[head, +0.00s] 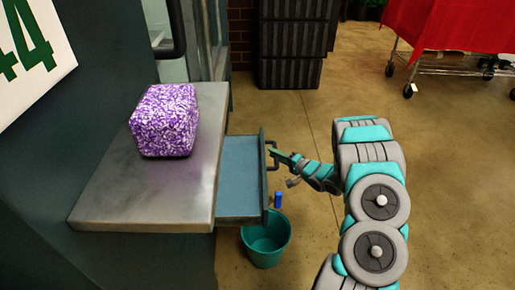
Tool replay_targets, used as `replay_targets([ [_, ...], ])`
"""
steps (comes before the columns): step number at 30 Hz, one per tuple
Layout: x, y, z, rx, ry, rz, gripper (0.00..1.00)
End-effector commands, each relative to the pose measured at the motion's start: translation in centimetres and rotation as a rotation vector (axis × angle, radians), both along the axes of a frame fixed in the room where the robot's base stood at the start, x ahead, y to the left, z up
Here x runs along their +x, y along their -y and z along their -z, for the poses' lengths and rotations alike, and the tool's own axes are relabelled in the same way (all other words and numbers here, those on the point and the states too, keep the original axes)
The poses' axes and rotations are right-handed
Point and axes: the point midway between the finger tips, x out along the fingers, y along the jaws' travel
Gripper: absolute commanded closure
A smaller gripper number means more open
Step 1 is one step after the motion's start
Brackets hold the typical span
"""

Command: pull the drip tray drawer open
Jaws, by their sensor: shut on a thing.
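The drip tray drawer (240,176) sticks out to the right from under the grey metal counter, with its blue inside bare in view. Its dark front panel (264,178) carries a bar handle (271,153) on the outer face. My gripper (278,157) reaches in from the right and is shut on the handle. The fingers are small in the picture, and part of the handle is hidden by them. How far the drawer runs back under the counter is hidden.
A purple-and-white speckled block (165,120) sits on the counter (150,190). A teal bucket (266,240) stands on the floor below the drawer front, with a small blue object (278,199) near it. Dark crates (290,72) and a red-covered cart (450,40) stand behind. Floor between is clear.

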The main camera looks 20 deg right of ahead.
Motion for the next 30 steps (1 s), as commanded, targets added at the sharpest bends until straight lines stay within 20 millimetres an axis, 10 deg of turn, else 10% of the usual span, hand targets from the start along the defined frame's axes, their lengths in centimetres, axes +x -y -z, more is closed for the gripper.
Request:
replay_targets([
  [21,-1.2,3.6,0.2,0.001,-0.003,0.001,1.0],
  [22,-1.2,3.6,0.2,0.001,-0.003,0.001,0.75],
  [30,-1.1,3.5,0.1,0.001,0.0,0.0,0.48],
])
